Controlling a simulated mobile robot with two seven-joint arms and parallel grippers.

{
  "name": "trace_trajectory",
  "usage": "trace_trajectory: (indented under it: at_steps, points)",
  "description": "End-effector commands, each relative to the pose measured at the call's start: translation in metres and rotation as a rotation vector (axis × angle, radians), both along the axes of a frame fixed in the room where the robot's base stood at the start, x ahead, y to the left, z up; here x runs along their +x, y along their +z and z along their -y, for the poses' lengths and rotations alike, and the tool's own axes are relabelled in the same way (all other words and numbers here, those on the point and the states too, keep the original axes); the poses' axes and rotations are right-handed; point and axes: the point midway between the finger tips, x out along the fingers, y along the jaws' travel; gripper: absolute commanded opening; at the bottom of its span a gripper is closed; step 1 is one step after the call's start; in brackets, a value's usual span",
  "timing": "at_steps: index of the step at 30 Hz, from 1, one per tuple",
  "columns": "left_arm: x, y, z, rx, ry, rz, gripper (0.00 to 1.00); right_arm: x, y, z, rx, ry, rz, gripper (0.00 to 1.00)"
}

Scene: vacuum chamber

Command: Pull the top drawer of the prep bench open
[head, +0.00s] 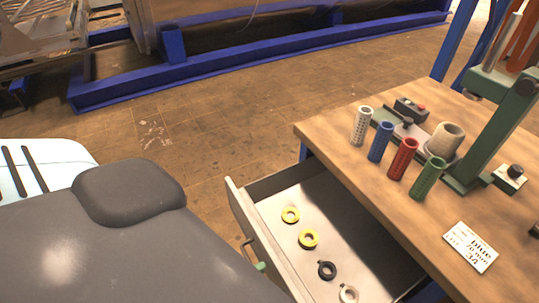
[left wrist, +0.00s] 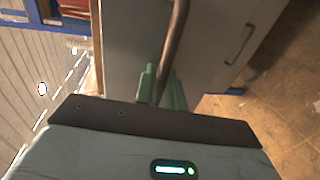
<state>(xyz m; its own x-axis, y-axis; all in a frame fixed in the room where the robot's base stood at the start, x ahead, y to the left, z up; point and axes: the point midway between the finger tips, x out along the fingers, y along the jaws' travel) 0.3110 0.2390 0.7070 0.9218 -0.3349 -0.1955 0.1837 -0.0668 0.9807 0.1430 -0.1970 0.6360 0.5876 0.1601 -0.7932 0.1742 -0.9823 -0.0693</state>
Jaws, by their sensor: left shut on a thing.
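The prep bench (head: 385,200) has a wooden top and stands at the right of the head view. Its top drawer (head: 236,205) is pulled well out, with its inside showing. My left gripper is mostly hidden behind my own arm in the head view; only a green fingertip (head: 260,266) shows at the drawer's handle (head: 246,246). In the left wrist view my left gripper (left wrist: 163,88) has its green fingers shut around the bar handle (left wrist: 177,45) of the grey drawer front. My right gripper is in neither view.
Two yellow rings (head: 308,239), a black ring (head: 327,271) and a pale ring (head: 348,294) lie in the drawer. Several coloured perforated tubes (head: 403,158), a green stand (head: 485,150) and a printed card (head: 470,247) are on the bench top. Open floor (head: 200,130) lies left of the bench.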

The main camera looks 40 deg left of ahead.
Motion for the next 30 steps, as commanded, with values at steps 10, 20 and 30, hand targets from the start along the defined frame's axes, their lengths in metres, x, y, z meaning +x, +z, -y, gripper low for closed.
trace_trajectory:
  at_steps: [10,20,30]
  points:
    - [-0.0116,0.0003,-0.0042,0.0,0.0,0.001,0.0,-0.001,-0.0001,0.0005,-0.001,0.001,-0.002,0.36]
    - [-0.0113,0.0002,-0.0042,0.0,0.001,0.001,0.22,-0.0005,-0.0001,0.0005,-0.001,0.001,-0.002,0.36]
    - [-0.0126,0.0,-0.0047,0.0,0.0,0.0,0.28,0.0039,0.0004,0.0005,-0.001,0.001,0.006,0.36]
